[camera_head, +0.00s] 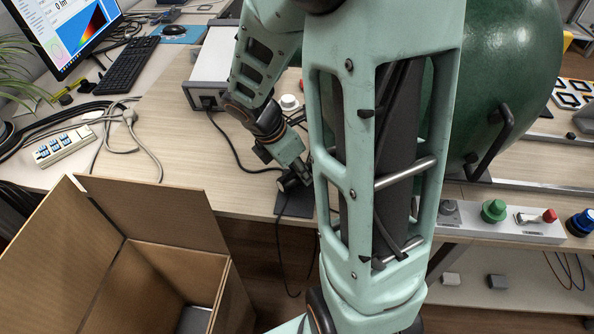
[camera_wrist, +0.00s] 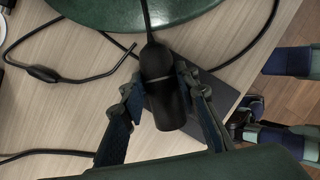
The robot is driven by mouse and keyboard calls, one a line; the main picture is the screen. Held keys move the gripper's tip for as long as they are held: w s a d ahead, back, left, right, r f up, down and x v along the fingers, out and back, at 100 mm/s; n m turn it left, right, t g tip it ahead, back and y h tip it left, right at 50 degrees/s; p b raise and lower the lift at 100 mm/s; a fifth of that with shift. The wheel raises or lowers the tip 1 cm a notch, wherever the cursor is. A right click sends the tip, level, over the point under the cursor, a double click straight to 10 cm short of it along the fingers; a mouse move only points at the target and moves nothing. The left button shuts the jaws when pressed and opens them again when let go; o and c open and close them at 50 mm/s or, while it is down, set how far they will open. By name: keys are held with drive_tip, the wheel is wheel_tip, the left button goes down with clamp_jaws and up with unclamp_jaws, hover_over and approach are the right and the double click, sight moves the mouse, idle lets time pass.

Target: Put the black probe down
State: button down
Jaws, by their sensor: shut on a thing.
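The black probe (camera_wrist: 168,108) is a dark cylinder with a pale ring and a cable at its far end. In the wrist view it lies between the two fingers of my gripper (camera_wrist: 158,84), which is shut on it. In the head view, my gripper (camera_head: 298,172) is low at the table's front edge, and the probe (camera_head: 284,183) shows small and dark at its tip. A dark flat pad (camera_head: 295,204) lies just below the probe at the edge; part of the pad (camera_wrist: 205,75) also shows beside the right finger. I cannot tell whether the probe touches it.
A large green sphere (camera_head: 508,65) stands right of my arm, which hides part of the table. An open cardboard box (camera_head: 150,212) is at the front left. A grey instrument box (camera_head: 205,68), power strip (camera_head: 65,146) and loose cables lie behind. Bare wood (camera_head: 190,165) shows left of the gripper.

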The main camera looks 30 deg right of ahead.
drive_tip(key=c, duration=1.5)
unclamp_jaws()
drive_tip(key=shift+f, duration=0.1)
drive_tip(key=p+v, duration=0.3)
drive_tip(key=v, duration=0.9)
drive_tip(key=shift+a, duration=0.1)
